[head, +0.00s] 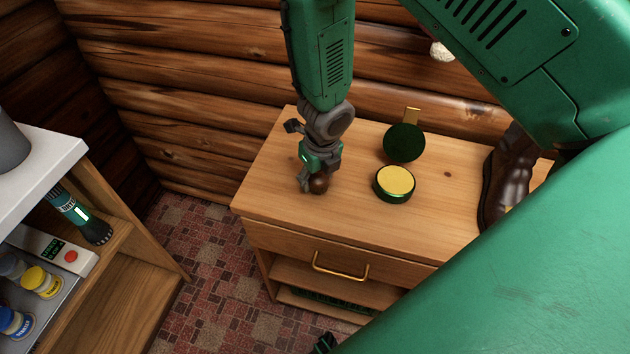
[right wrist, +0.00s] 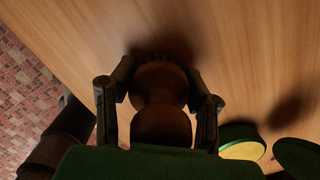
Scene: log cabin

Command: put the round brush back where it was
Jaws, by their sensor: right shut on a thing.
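My right gripper (head: 318,176) points down over the left part of the wooden cabinet top (head: 275,190). It is shut on the round brush (head: 319,185), whose dark brown rounded end shows below the fingers. In the right wrist view the brush (right wrist: 160,122) sits between the two fingers, with a narrow waist and a wider round part close to the wood. I cannot tell whether the brush touches the top. An open round tin (head: 394,182) with yellow contents is to the right of the gripper.
A dark green disc (head: 404,142), apparently the lid, is behind the tin. A brown leather boot (head: 502,180) stands at the right. The cabinet has a drawer with a brass handle (head: 340,272). A shelf unit (head: 130,250) with a flashlight (head: 82,215) and jars stands left.

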